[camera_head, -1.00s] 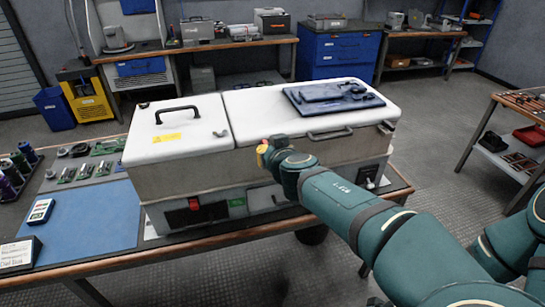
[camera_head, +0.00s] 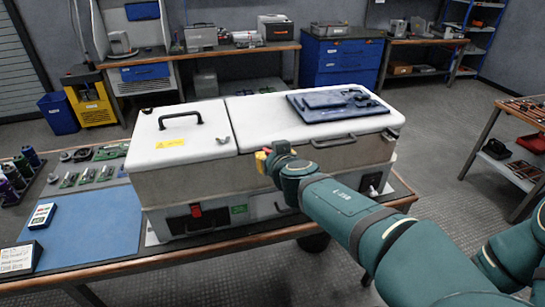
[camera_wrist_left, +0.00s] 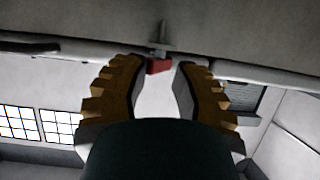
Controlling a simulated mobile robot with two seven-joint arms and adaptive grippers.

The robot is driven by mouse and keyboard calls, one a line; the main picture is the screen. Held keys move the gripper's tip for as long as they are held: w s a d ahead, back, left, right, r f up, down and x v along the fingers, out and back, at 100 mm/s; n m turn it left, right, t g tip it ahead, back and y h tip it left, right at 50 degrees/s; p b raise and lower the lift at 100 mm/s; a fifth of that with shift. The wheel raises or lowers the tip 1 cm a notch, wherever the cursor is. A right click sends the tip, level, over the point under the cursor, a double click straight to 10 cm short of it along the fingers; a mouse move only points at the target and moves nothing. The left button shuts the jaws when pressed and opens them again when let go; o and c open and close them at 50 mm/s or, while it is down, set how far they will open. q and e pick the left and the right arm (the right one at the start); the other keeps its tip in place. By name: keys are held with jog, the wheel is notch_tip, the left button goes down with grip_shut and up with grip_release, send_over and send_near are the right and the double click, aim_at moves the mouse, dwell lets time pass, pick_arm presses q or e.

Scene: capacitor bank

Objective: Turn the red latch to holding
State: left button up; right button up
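The big white-lidded unit (camera_head: 185,150) stands on the workbench. A small red latch (camera_wrist_left: 158,67) shows in the left wrist view, just beyond and between my left fingertips, below a grey edge. My left gripper (camera_wrist_left: 160,72) is open, with its ridged yellow-brown fingers apart. In the head view my left gripper (camera_head: 264,160) is at the front of the unit, beside the lid seam; a bit of red shows by its yellow tip. Whether the fingers touch the latch cannot be told. My right gripper is out of view; part of another arm of mine shows at the right edge.
A black handle (camera_head: 180,118) and a blue panel (camera_head: 337,104) are on top of the unit. A red switch (camera_head: 196,211) is on its lower front. A blue mat (camera_head: 85,228) and small boards lie left. Another bench (camera_head: 480,140) stands at right.

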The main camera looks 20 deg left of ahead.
pick_arm(q)
notch_tip(320, 180, up, 10)
dwell(0.5)
